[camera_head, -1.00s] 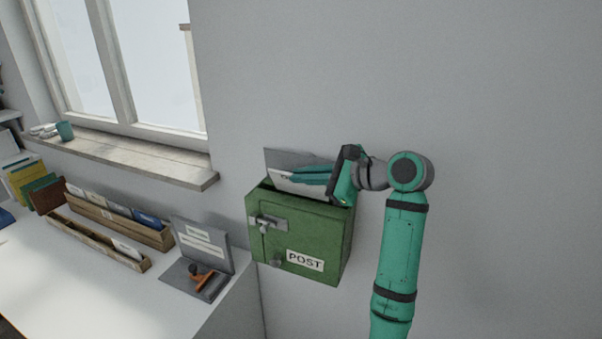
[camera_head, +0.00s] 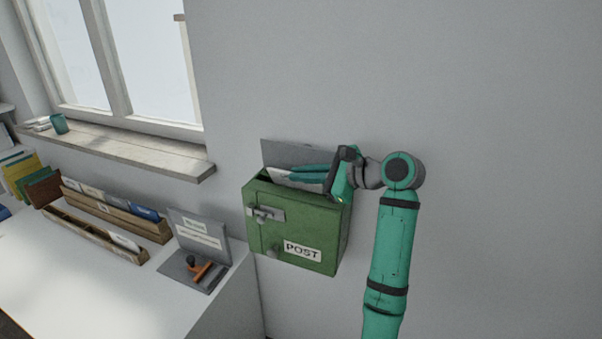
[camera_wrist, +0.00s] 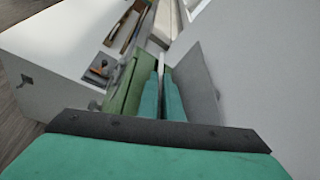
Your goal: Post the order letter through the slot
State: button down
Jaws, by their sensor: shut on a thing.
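The green post box (camera_head: 296,222), marked POST, is on the wall with a grey plate (camera_head: 287,152) standing up behind its top opening. My gripper (camera_head: 292,172) is at the top of the box and shut on a white letter (camera_head: 280,176). Only the letter's upper part shows above the front rim; its lower part is hidden inside the box. In the wrist view the letter (camera_wrist: 161,64) shows as a thin edge between my two fingers, with the box's green side (camera_wrist: 125,92) to the left and the grey plate (camera_wrist: 196,80) to the right.
The white desk (camera_head: 130,285) stands left of the box. It holds a wooden letter rack (camera_head: 115,216), a low wooden tray (camera_head: 95,237) and a grey stand with a stamp (camera_head: 200,270). The windowsill (camera_head: 125,152) juts out at upper left. The wall on the right is bare.

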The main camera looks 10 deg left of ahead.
jog(key=c, duration=1.9)
grip_release()
jog(key=shift+o, duration=0.2)
jog(key=shift+d, duration=0.1)
jog(key=v, duration=1)
jog(key=shift+s+d+r, duration=0.1)
jog(key=shift+s+d, duration=0.1)
jog(key=shift+d, duration=0.1)
